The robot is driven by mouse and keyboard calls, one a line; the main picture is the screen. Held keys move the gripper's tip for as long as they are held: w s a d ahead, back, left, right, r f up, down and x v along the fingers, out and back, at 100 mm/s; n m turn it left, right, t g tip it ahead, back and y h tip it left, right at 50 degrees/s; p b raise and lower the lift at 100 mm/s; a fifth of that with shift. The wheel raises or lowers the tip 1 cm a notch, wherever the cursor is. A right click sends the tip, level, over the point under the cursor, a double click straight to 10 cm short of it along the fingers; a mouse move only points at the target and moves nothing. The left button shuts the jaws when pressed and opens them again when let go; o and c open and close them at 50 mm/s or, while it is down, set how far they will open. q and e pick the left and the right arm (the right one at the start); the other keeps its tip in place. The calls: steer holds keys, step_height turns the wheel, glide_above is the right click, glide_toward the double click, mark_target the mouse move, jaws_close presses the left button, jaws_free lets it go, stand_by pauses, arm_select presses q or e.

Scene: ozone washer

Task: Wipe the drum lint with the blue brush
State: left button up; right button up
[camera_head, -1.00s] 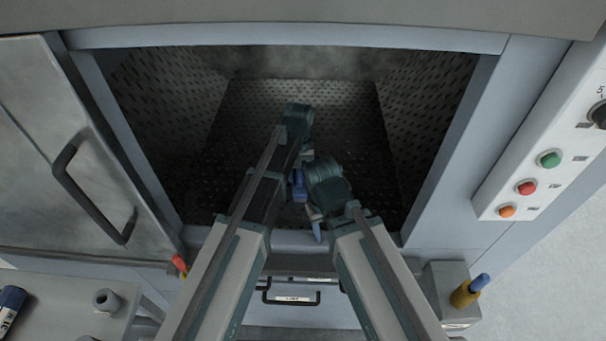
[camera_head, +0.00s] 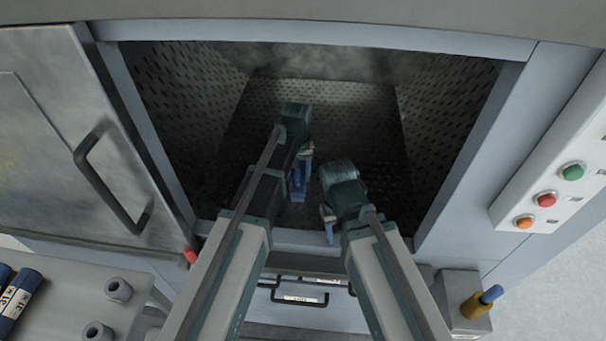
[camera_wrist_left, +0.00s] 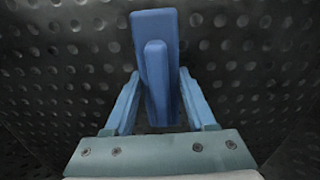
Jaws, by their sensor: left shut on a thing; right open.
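The blue brush (camera_head: 297,188) is in my left gripper (camera_head: 304,160), inside the dark perforated drum (camera_head: 215,100). In the left wrist view the brush (camera_wrist_left: 155,55) stands between the two blue fingers of that gripper (camera_wrist_left: 160,95), over the dimpled drum metal. I cannot tell whether the brush touches the drum surface. My right gripper (camera_head: 329,222) is open and empty near the drum's front opening, right of the brush. No lint can be made out clearly; part of the drum floor is hidden by my arms.
The open door (camera_head: 60,150) with a black handle stands at left. A control panel (camera_head: 555,170) with coloured buttons is at right. Blue cylinders (camera_head: 22,300) lie on a grey surface at lower left. A yellow-and-blue knob (camera_head: 482,301) is at lower right.

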arm_select(q)
steer(key=shift+w+a, duration=0.1)
steer(key=shift+a, duration=1.25)
steer(key=shift+a, duration=0.15)
steer(key=shift+a+f, duration=0.1)
steer(key=shift+a, duration=1.55)
arm_select(e)
steer(key=shift+f, duration=0.1)
arm_select(q)
steer(key=shift+a, duration=0.1)
steer(key=shift+a, duration=0.1)
steer(key=shift+w+a, duration=0.1)
steer(key=shift+a, duration=1.65)
steer(key=shift+w, duration=0.1)
